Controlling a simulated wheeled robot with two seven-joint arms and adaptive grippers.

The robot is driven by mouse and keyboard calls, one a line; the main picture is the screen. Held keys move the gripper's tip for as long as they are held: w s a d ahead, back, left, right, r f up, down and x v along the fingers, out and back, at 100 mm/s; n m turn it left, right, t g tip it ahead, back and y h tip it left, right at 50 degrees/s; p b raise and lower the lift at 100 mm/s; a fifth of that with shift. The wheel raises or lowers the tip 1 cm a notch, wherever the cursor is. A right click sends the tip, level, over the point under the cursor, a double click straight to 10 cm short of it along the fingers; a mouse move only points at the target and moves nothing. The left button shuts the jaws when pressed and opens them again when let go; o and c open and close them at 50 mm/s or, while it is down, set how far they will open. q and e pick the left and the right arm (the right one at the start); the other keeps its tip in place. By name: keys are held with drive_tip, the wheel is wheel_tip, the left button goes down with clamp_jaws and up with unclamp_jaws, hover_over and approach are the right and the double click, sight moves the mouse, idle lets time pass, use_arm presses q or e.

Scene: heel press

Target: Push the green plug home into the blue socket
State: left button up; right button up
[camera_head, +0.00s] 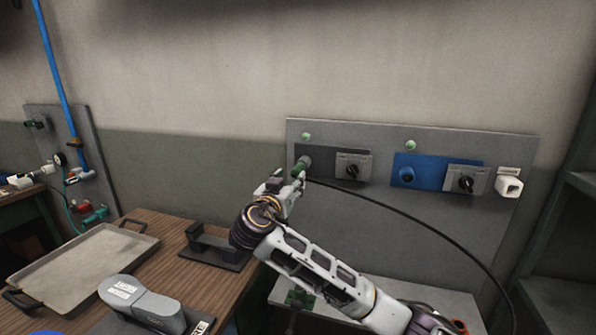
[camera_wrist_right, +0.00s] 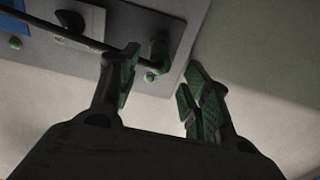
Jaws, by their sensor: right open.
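The green plug (camera_head: 299,170) is at the dark plate at the left end of the wall panel, with a black cable trailing right. I cannot tell how deep it sits there. The blue socket (camera_head: 407,174) is on a blue plate (camera_head: 430,168) farther right, with nothing in it. My right gripper (camera_head: 287,184) is open just in front of and below the green plug, partly hiding it. In the right wrist view, the open fingers (camera_wrist_right: 162,75) have a gap between them, with a dark green part (camera_wrist_right: 160,48) of the plug or its socket beyond. My left gripper is not in view.
The grey panel (camera_head: 400,215) also carries two rotary switches (camera_head: 352,168), green lamps (camera_head: 410,145) and a white connector (camera_head: 509,186). The cable (camera_head: 430,225) hangs across the panel. A wooden table (camera_head: 185,250) with a tray (camera_head: 85,262) is at left.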

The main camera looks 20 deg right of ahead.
sight(295, 174)
drive_tip(key=shift+p+x, duration=0.35)
drive_tip(key=shift+x, duration=1.1)
drive_tip(key=shift+w+d+r, duration=0.1)
drive_tip(key=shift+w+d, duration=0.35)
drive_tip(key=shift+w, duration=0.15)
drive_tip(key=shift+w+d, duration=0.2)
drive_tip(key=shift+w, duration=0.1)
drive_tip(key=shift+w+d+b, duration=0.3)
drive_tip(key=shift+w+d, duration=0.1)
drive_tip(key=shift+w, duration=0.2)
drive_tip(key=shift+w+d, duration=0.35)
drive_tip(key=shift+w, duration=0.25)
drive_tip(key=shift+w+d+b, duration=0.2)
drive_tip(key=shift+w+b, duration=0.05)
drive_tip(key=shift+b, duration=0.1)
drive_tip(key=shift+w, duration=0.1)
drive_tip(key=shift+d, duration=0.1)
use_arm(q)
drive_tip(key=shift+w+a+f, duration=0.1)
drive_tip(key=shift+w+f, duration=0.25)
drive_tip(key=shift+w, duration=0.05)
